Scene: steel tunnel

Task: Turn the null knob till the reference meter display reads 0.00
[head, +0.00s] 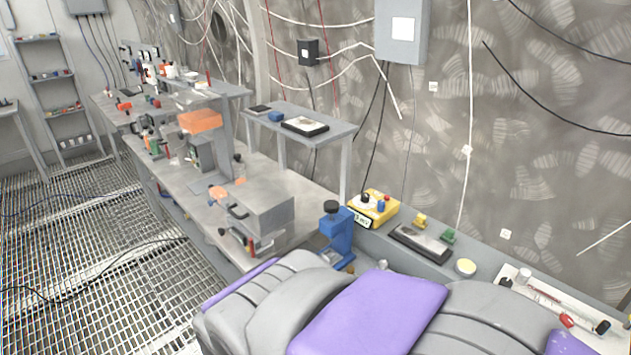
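A small yellow box (377,210), which looks like the reference meter, stands on the bench right of centre. Its dark-framed display (361,218) faces me at a slant; the digits are too small to read surely. On its top are a black knob (365,198), a blue post (381,206) and a red post (387,196). I cannot tell for sure that the black knob is the null knob. My grey and purple body parts fill the lower middle. My gripper is not visible in this view.
A blue device (338,236) with a black top stands close left of the yellow box. A dark tray (420,243) lies to its right. A grey box (258,213) and raised shelves stand further left. Cables hang on the wall behind. The grated floor (95,255) at left is mostly clear.

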